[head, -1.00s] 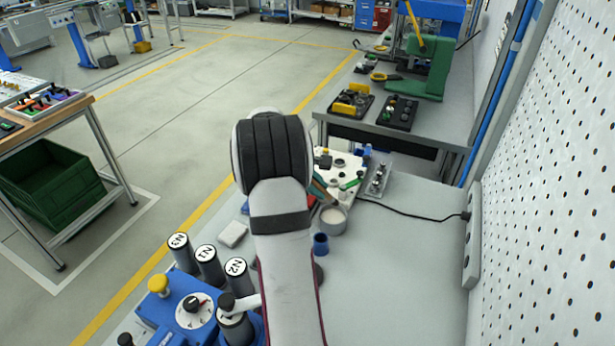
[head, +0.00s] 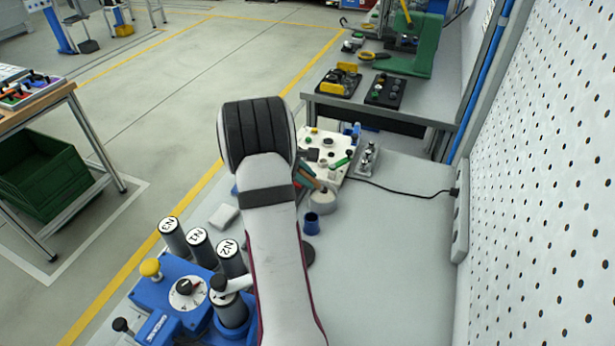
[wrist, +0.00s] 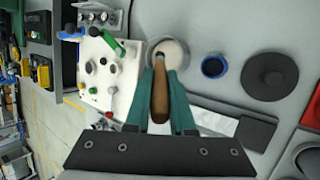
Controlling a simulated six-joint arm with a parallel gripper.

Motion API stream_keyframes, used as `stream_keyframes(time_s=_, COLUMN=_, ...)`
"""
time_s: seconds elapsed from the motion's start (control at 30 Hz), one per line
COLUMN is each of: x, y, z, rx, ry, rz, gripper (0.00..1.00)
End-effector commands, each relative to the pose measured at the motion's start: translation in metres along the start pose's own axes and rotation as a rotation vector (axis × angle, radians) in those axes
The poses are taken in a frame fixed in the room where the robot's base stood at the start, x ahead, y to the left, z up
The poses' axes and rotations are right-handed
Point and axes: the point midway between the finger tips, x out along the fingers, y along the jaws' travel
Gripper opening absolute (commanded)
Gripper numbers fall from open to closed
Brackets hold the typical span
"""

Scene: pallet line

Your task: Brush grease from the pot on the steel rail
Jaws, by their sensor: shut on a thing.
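My gripper (wrist: 160,78) is shut on the brown wooden handle of a brush (wrist: 159,100), with a teal finger on each side. The pale round pot (wrist: 178,50) is just beyond the fingertips in the wrist view, and the handle's far end overlaps its opening. The bristles are hidden, so I cannot tell whether they touch the grease. In the head view the pot (head: 323,205) stands right of my arm, beside the teal fingers (head: 304,180). A pale strip (wrist: 215,121) with a dark block lies right of the gripper; I cannot tell whether it is the steel rail.
A blue cup (head: 312,224) stands close to the pot, and a dark round lid (wrist: 270,73) lies beyond it. A white panel with knobs (wrist: 97,72) is left of the gripper. Grey cylinders (head: 200,248) stand near a blue unit. The right side of the bench (head: 400,215) is clear.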

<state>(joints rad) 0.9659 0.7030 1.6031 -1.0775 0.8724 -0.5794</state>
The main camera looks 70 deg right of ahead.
Motion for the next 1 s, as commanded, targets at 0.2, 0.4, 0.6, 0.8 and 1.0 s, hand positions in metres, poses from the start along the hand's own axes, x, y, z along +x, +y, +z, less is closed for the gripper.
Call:
stream_keyframes(time_s=0.2, x=0.0016, y=-0.0010, z=-0.0005, rx=0.000, ry=0.000, rz=0.000, gripper=0.00)
stream_keyframes(time_s=0.4, x=0.0037, y=-0.0022, z=-0.0012, rx=0.001, ry=-0.001, rz=0.000, gripper=0.00)
stream_keyframes(time_s=0.6, x=0.0058, y=-0.0034, z=-0.0018, rx=0.000, ry=-0.001, rz=0.000, gripper=0.00)
stream_keyframes(time_s=0.8, x=0.0078, y=-0.0045, z=-0.0025, rx=-0.001, ry=-0.001, rz=0.000, gripper=0.00)
stream_keyframes(time_s=1.0, x=0.0097, y=-0.0055, z=-0.0033, rx=-0.001, ry=-0.001, rz=0.000, gripper=0.00)
